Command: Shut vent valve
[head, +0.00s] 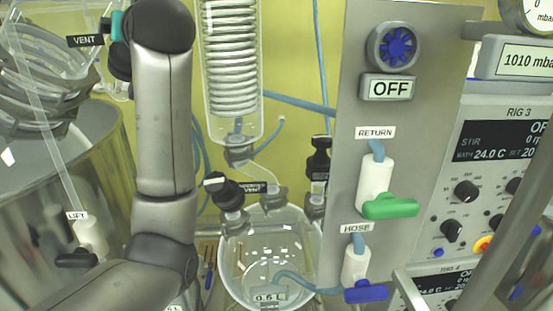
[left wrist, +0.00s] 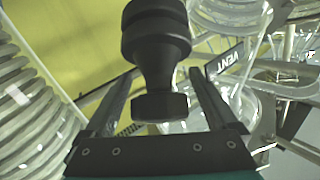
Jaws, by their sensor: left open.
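In the left wrist view a black valve knob (left wrist: 156,50) with a wide ribbed top, a narrower neck and a broad lower end stands between the fingers of my left gripper (left wrist: 163,74). The gripper is open, with a finger on either side of the knob; gaps show and I see no clear contact. A VENT label (left wrist: 223,62) is just right of it. In the head view the VENT label (head: 86,41) is at the upper left, beside a black and teal part largely hidden by my arm. I cannot tell the valve's setting. My right gripper is not in view.
Coiled glassware (head: 35,80) stands at the left, with a white LIFT valve (head: 90,236) below. A glass flask (head: 270,255) and coil condenser (head: 232,70) are in the middle. A grey panel (head: 425,100) carries a green RETURN handle (head: 390,206) and a blue HOSE handle (head: 366,292).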

